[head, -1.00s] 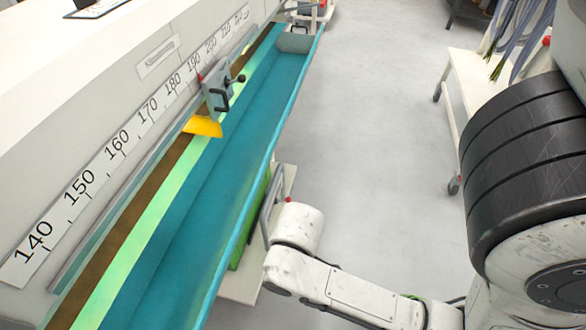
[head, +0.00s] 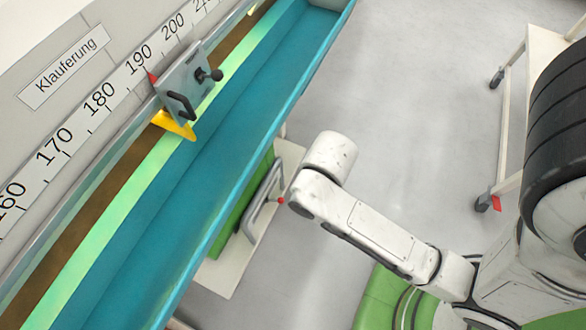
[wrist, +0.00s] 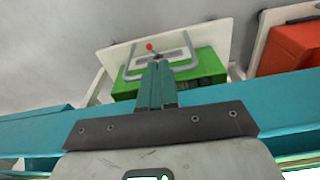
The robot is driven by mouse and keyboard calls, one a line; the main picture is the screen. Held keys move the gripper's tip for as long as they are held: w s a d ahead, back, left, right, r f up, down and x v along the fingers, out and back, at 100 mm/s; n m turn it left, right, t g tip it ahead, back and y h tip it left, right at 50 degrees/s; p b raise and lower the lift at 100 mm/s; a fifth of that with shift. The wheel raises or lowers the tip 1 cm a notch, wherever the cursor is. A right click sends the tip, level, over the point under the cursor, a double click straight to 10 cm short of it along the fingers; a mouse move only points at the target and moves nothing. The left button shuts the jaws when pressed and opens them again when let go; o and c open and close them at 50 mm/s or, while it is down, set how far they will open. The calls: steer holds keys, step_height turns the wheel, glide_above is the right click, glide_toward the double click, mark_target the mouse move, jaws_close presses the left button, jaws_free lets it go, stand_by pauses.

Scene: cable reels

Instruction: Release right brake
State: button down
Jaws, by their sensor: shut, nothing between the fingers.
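I cannot tell for sure which part is the right brake. A lever with a red knob (wrist: 150,47) and a bent grey metal bar (wrist: 128,62) are on a green unit (wrist: 210,65) on a white base, in the wrist view. In the head view the red knob (head: 281,201) shows beside the trough's outer edge. My gripper (wrist: 157,68) is shut and empty, in the wrist view. Its fingers overlap the green unit in the picture, short of the knob; I cannot tell the distance. The gripper is not seen in the head view.
A long teal trough (head: 215,170) runs diagonally beside a numbered scale (head: 98,100). A grey slide (head: 190,85) with a black handle and a yellow plate (head: 173,125) sits on it. Grey floor lies between.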

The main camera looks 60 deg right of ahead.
mark_target(281, 200)
steer(key=w+d+f+t+y+b, duration=0.2)
steer(key=w+d+f+b, duration=0.2)
steer(key=f, duration=0.9)
steer(key=w+d+f+t+y+b, duration=0.1)
steer(key=w+d+f+y+b, duration=0.2)
steer(key=d+f+b, duration=0.7)
steer(key=w+d+f, duration=0.1)
steer(key=d+f, duration=0.3)
steer(key=d, duration=0.1)
steer(key=shift+w+t, duration=0.15)
steer(key=shift+t, duration=0.25)
steer(key=shift+f, duration=0.1)
steer(key=w+a+f+b, duration=0.3)
steer(key=w+a+f, duration=0.1)
steer(key=a+f, duration=0.4)
steer(key=shift+w+f, duration=0.25)
steer(key=shift+f, duration=0.15)
